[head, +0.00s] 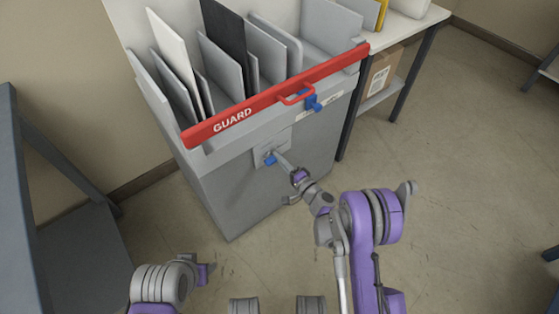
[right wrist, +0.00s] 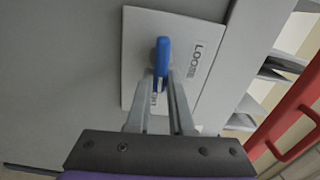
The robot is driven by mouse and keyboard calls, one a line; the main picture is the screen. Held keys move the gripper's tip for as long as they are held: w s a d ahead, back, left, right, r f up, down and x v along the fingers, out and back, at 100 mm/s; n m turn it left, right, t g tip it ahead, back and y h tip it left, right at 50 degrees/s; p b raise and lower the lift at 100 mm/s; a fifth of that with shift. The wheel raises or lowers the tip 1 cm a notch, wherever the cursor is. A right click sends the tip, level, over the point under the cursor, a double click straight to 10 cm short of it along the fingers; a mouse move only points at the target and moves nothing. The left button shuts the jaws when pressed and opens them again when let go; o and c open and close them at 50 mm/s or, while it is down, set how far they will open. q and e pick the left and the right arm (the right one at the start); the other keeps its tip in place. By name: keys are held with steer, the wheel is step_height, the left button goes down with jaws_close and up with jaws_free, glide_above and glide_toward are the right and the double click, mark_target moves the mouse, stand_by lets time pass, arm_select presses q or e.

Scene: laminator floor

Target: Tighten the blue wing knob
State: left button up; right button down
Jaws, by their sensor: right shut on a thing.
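The blue wing knob (head: 270,160) sits on a pale plate (head: 262,151) on the front of the grey cabinet. In the right wrist view the knob (right wrist: 162,52) stands in front of the plate (right wrist: 138,35), with its wing upright in the picture. The plate has lettering, partly hidden, that seems to begin "LOO". My right gripper (head: 281,163) reaches the knob from the front. Its two fingers (right wrist: 161,88) are shut on the knob, one on each side.
A red guard bar (head: 235,115) marked "GUARD" crosses the cabinet top above the knob, with a blue latch-like part (head: 313,102). Upright panels stand behind it. A dark shelf unit (head: 75,230) is at left. A table (head: 425,22) with a cardboard box (head: 380,75) stands at right.

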steer(key=shift+m, duration=0.5)
steer(key=c, duration=0.8)
jaws_free()
steer(key=shift+d, duration=0.1)
steer(key=v, duration=1)
steer(key=shift+s+d+p, duration=0.15)
steer(key=shift+s+p, duration=0.15)
steer(key=shift+p, duration=0.15)
